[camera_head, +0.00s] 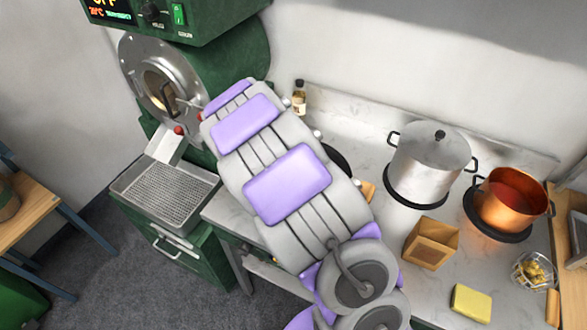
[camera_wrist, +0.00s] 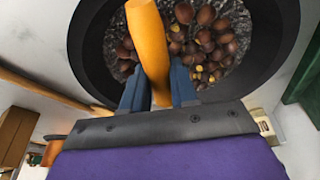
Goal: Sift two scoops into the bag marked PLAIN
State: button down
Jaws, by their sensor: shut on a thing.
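The tool's working end is out of sight. Below the handle is a dark round pan (camera_wrist: 88,45) holding several brown chestnuts (camera_wrist: 205,42) in grey grit. A sliver of a dark rim (camera_head: 337,158) shows behind my arm in the head view; my gripper is hidden there. A brown open-topped paper bag or box (camera_head: 431,243) stands on the counter; no label on it is readable.
A lidded steel pot (camera_head: 428,165) and a copper pot (camera_head: 508,200) stand to the right. A small glass bowl (camera_head: 533,270) and a yellow block (camera_head: 471,303) are near the front. A green roaster (camera_head: 225,75) with a perforated tray (camera_head: 165,190) is at left.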

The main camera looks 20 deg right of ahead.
jog(key=shift+w+a, duration=0.25)
jog(key=shift+w, duration=0.55)
jog(key=shift+w+a, duration=0.25)
jog(key=shift+w, duration=0.55)
jog(key=shift+w+a, duration=0.25)
jog(key=shift+w, duration=0.55)
